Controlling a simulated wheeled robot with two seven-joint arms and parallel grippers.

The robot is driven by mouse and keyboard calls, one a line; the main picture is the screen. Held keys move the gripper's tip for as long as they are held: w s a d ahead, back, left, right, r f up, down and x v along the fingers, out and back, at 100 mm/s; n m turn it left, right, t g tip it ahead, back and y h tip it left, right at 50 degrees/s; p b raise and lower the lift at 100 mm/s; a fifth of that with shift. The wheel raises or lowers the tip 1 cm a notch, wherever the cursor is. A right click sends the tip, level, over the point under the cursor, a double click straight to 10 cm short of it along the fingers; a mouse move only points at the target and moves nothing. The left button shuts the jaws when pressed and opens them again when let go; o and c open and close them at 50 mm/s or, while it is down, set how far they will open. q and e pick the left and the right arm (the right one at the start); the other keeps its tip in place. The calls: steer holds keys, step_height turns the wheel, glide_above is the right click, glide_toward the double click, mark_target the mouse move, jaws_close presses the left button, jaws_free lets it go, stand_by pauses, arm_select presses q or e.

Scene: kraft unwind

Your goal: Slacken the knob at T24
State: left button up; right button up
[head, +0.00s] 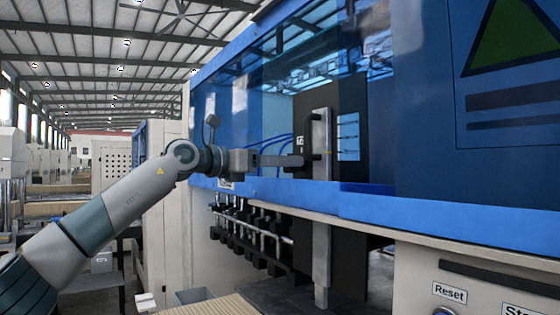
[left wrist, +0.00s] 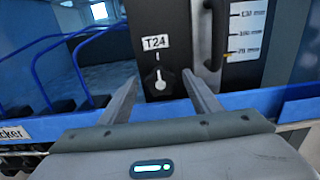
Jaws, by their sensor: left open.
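The T24 knob (left wrist: 159,79) shows in the left wrist view as a dark dial with a white pointer, on a black panel under the white T24 label (left wrist: 156,42). The pointer looks close to upright, toward a small mark above it. My left gripper (left wrist: 162,88) is open, with one finger on each side of the knob in the picture. I cannot tell whether the fingers touch it. In the head view my left gripper (head: 303,160) reaches in front of the black panel (head: 345,100), and the knob is hidden. My right gripper is in neither view.
A black handle (left wrist: 216,35) stands right of the label, near a scale plate (left wrist: 246,30). Blue cables (left wrist: 40,70) curve at the left. A blue ledge (head: 440,212) runs below the panel. A Reset button (head: 445,311) sits at lower right.

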arm_select(q)
steer(key=c, duration=1.1)
steer(key=shift+o, duration=0.2)
steer(key=shift+w+a+n+b, duration=0.1)
steer(key=shift+n+b, duration=1)
steer(key=shift+n, duration=0.65)
steer(key=shift+a+n+b, duration=0.1)
steer(key=shift+n+b, duration=1)
steer(key=shift+n, duration=0.65)
steer(key=shift+r, duration=0.1)
steer(key=o, duration=0.8)
steer(key=shift+o, duration=1.3)
steer(key=shift+w+d, duration=0.1)
